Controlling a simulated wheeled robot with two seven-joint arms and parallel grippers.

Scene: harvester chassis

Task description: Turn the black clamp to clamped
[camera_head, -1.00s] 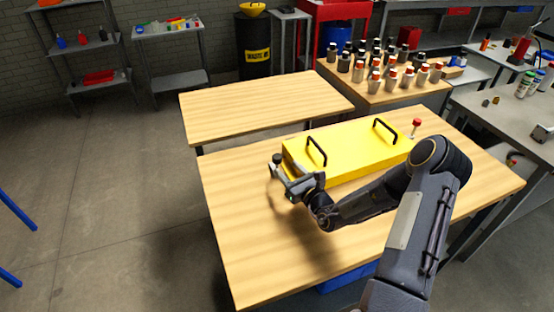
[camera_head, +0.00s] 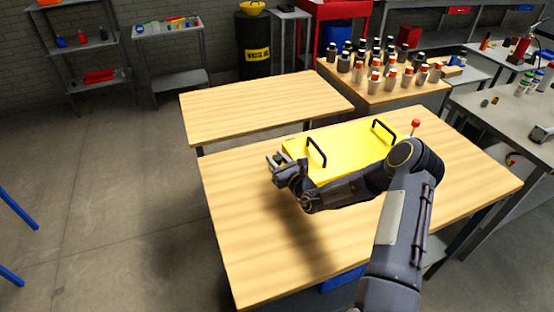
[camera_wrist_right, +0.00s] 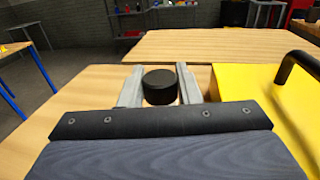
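The yellow box (camera_head: 350,148) with two black handles lies on the wooden table. The black clamp's round knob (camera_wrist_right: 160,87) shows in the right wrist view, to the left of the box. My right gripper (camera_head: 276,161) is at the box's near-left corner. In the right wrist view the gripper's two grey fingers (camera_wrist_right: 160,84) stand apart, one on each side of the black knob. I cannot tell whether they touch it. The rest of the clamp is hidden behind the gripper. My left gripper is not in view.
A red-topped knob (camera_head: 415,124) stands at the far right end of the box. A second wooden table (camera_head: 260,103) behind is bare. Bottles (camera_head: 385,65) crowd a table at the back right. The front of the near table (camera_head: 250,260) is clear.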

